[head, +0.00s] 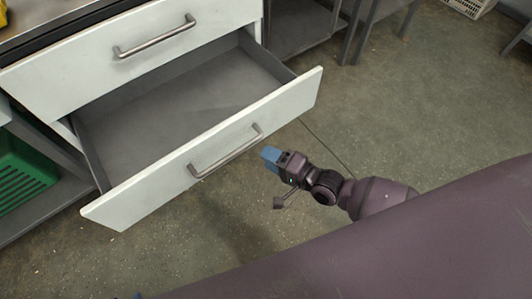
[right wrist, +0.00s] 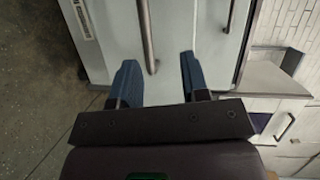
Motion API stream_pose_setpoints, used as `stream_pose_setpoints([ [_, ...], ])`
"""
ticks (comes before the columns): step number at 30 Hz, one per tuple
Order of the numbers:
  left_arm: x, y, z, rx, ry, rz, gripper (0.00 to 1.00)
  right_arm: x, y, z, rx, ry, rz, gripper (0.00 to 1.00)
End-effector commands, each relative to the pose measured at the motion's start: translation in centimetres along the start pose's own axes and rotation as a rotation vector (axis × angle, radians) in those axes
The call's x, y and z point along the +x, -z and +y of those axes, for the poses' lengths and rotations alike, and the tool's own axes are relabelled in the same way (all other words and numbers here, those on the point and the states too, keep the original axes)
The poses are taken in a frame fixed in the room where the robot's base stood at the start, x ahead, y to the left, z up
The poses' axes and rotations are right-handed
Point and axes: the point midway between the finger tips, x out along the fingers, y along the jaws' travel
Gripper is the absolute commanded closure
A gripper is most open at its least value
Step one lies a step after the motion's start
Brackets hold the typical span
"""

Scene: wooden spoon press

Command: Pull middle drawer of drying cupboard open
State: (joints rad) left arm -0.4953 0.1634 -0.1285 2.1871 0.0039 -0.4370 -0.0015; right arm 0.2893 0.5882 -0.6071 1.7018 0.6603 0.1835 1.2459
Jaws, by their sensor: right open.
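The middle drawer (head: 215,160) of the drying cupboard stands pulled well out in the head view, its grey inside empty. Its bar handle (head: 227,152) is on the white front. My right gripper (head: 270,157) is just off the right end of this handle, with blue fingers. In the right wrist view the fingers (right wrist: 158,62) are apart, and the lower end of a bar handle (right wrist: 148,38) shows between and beyond them. No grip on it shows. A blue sliver at the head view's bottom edge may be my left gripper (head: 137,296); its jaws are hidden.
The drawer above (head: 130,55), with its own handle (head: 155,38), looks shut. A green crate (head: 22,172) sits on a shelf at the left. Grey metal stands (head: 305,28) are behind. The floor (head: 430,100) at the right is clear.

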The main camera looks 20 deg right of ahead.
Motion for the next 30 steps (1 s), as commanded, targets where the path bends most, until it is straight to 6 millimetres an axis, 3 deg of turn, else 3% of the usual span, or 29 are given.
stream_pose_setpoints([
  [15, 0.1, -0.5, 0.0, 0.000, -0.001, -0.009, 0.57, -2.7, 0.1, 0.9, 0.001, -0.001, 0.000, 0.58],
  [30, 0.1, -0.5, 0.1, 0.000, -0.001, -0.009, 0.57, -2.8, 0.1, 0.9, 0.001, 0.000, 0.000, 0.58],
])
